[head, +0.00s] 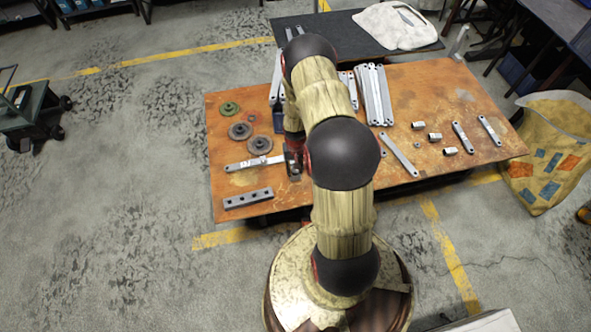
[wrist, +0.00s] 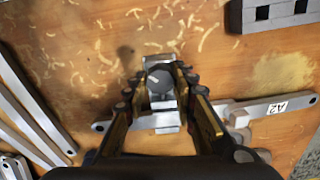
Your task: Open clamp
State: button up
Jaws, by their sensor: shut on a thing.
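The clamp (wrist: 160,61) shows in the wrist view as a small metal body with a dark round knob (wrist: 160,80) on top. It sits at a flat grey bar (wrist: 275,107) with a white "A2" label, which lies on the table; fingers hide part of the joint. My gripper (wrist: 160,76) has its two fingers on either side of the knob, closed on it. In the head view my gripper (head: 293,162) is at the right end of the labelled bar (head: 246,164), and the clamp is mostly hidden by my gripper and arm.
A grey block with holes (head: 248,199) lies near the table's (head: 222,211) front left edge. Round discs (head: 260,144) lie behind the bar. Long flat bars (head: 374,95) and small metal blocks (head: 434,137) lie to the right. My arm crosses the table's middle.

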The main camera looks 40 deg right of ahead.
jog(key=n, duration=0.9)
jog(key=o, duration=0.9)
jog(key=shift+o, duration=0.7)
